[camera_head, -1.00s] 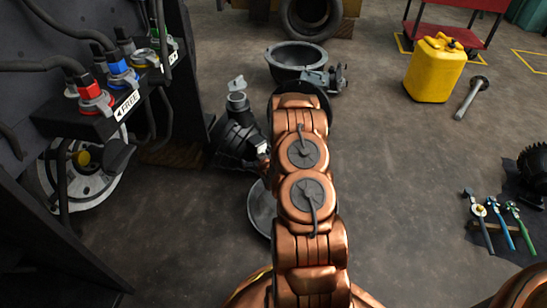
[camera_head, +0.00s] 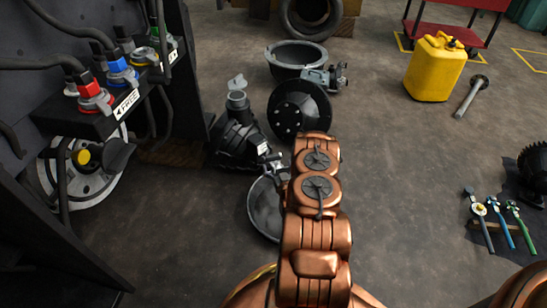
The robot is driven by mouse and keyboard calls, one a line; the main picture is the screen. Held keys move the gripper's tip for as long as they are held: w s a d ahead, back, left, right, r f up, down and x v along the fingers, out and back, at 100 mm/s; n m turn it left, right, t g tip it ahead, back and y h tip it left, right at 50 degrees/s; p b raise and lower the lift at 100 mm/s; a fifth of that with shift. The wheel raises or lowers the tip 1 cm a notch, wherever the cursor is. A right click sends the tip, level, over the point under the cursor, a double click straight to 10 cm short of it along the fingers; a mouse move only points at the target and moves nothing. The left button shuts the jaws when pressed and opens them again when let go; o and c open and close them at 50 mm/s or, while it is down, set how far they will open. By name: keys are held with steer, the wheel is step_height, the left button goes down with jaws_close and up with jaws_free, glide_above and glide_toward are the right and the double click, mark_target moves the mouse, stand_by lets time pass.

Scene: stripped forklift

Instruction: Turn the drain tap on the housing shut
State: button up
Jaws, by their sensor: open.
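The dark ribbed housing (camera_head: 236,143) lies on the floor left of centre, with a grey open neck (camera_head: 237,100) on top and a round black flange (camera_head: 300,108) at its right. A small pale part (camera_head: 263,149) shows on its near right side; I cannot tell if this is the drain tap or which way its handle points. My gripper (camera_head: 270,166) is small in view at the end of my copper arm, close to the housing's near right side. It is open, and I see nothing held. My wrist hides part of it.
A round grey pan (camera_head: 262,208) lies on the floor below my gripper. A grey bowl-shaped casing (camera_head: 296,62) sits behind the flange. The forklift frame with coloured hose couplings (camera_head: 92,98) stands at the left. Floor right of my arm is clear up to several tools (camera_head: 497,222).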

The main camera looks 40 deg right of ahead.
mark_target(274, 157)
steer(key=shift+b+x, duration=0.8)
steer(key=shift+x, duration=2.1)
steer(key=shift+a, duration=0.1)
steer(key=c, duration=1.2)
